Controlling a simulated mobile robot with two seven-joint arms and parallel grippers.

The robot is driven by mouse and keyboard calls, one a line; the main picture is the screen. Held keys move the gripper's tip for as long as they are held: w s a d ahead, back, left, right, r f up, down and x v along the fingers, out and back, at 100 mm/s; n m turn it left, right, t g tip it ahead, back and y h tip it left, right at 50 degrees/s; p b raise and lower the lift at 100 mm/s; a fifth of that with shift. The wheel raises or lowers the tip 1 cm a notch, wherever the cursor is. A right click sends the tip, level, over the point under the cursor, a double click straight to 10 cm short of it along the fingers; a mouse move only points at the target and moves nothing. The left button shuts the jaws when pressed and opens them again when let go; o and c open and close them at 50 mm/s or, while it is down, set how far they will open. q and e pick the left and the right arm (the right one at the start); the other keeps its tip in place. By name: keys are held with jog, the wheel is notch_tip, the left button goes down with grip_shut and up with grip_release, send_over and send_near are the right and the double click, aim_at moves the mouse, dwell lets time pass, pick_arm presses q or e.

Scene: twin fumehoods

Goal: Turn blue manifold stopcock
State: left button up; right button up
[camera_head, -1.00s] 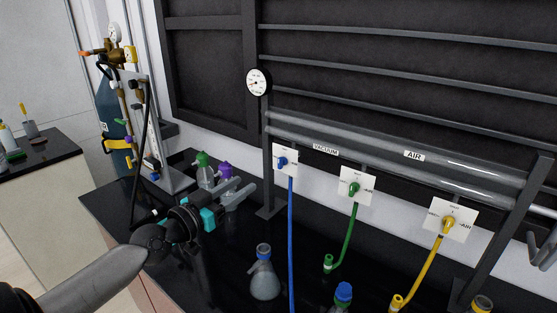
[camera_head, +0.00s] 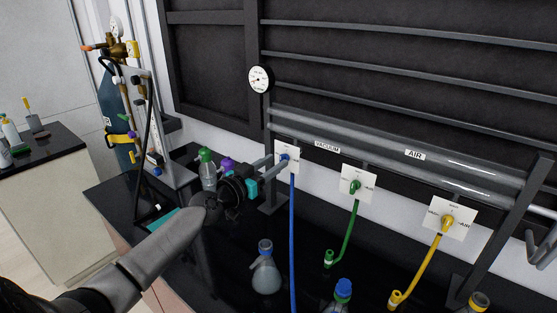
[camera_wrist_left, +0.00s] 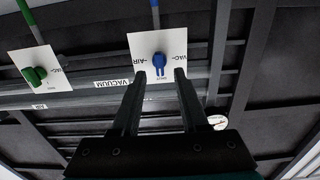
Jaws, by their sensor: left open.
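The blue manifold stopcock (camera_head: 284,157) sits on a white label plate (camera_head: 293,150) at the left end of the manifold, with a blue hose below it. In the left wrist view the blue stopcock (camera_wrist_left: 159,65) shows between and just beyond my left fingertips. My left gripper (camera_head: 275,160) is open and empty, its fingers pointing at the stopcock; in the wrist view the gripper (camera_wrist_left: 158,78) has one finger on each side of the handle. I cannot tell whether either finger touches it. My right gripper is not in view.
A green stopcock (camera_head: 354,186) and a yellow stopcock (camera_head: 447,221) sit further right with their hoses. A flask (camera_head: 266,276) and a blue-capped bottle (camera_head: 342,290) stand on the black bench. Green-capped (camera_head: 207,168) and purple-capped bottles stand behind my left arm. A gauge (camera_head: 259,79) hangs above.

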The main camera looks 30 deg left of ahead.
pick_arm(q)
jog(key=shift+w+d, duration=0.15)
jog(key=shift+w, duration=1.15)
grip_shut()
